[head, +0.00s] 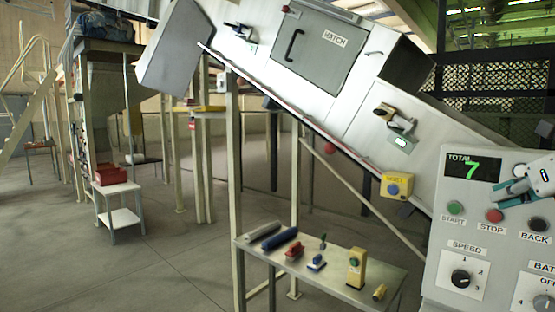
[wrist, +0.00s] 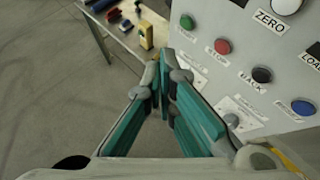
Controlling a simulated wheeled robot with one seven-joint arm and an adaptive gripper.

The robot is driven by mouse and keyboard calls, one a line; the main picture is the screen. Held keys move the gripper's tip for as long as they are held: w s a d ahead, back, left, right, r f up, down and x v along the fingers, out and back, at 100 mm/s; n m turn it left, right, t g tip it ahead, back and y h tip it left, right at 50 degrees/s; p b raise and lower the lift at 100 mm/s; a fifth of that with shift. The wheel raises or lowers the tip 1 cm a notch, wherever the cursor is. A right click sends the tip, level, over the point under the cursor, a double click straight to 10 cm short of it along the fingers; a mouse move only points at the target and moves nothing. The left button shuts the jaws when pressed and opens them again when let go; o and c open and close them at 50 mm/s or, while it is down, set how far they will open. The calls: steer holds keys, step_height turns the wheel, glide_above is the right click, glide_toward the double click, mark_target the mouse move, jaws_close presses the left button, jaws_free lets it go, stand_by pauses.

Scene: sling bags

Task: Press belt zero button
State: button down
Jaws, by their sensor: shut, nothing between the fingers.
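The grey control panel (head: 452,189) stands at the right of the head view. In the wrist view its face (wrist: 243,62) carries a white button (wrist: 287,5), cut by the top edge, with a ZERO label (wrist: 270,21) below it. In the head view a pale round button (head: 520,169) sits right of the green "7" TOTAL display (head: 472,168), partly hidden by my gripper; its label is hidden. My gripper (head: 508,192) is in front of the panel, below that button. Its teal fingers (wrist: 163,70) are shut and empty, left of the white button in the wrist view. No contact shows.
Green (head: 455,208), red (head: 494,215) and black (head: 538,224) buttons and a SPEED knob (head: 461,278) crowd the panel. A blue button (wrist: 302,107) shows in the wrist view. A small metal table (head: 340,265) with tools stands left. Floor beyond is open.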

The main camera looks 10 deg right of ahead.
mark_target(522, 171)
steer(key=d+m, duration=0.1)
steer(key=d, duration=0.1)
steer(key=d+m+h, duration=0.1)
steer(key=s+d+r+m, duration=0.1)
steer(key=d+m, duration=0.1)
steer(key=shift+d+t, duration=0.3)
steer(key=w+d, duration=0.5)
steer(key=d, duration=0.1)
steer(key=shift+w+d, duration=0.25)
steer(key=shift+w, duration=0.1)
steer(key=shift+w+d+r, duration=0.1)
stand_by(1.2)
steer(key=shift+w+d, duration=0.2)
steer(key=shift+d, duration=0.05)
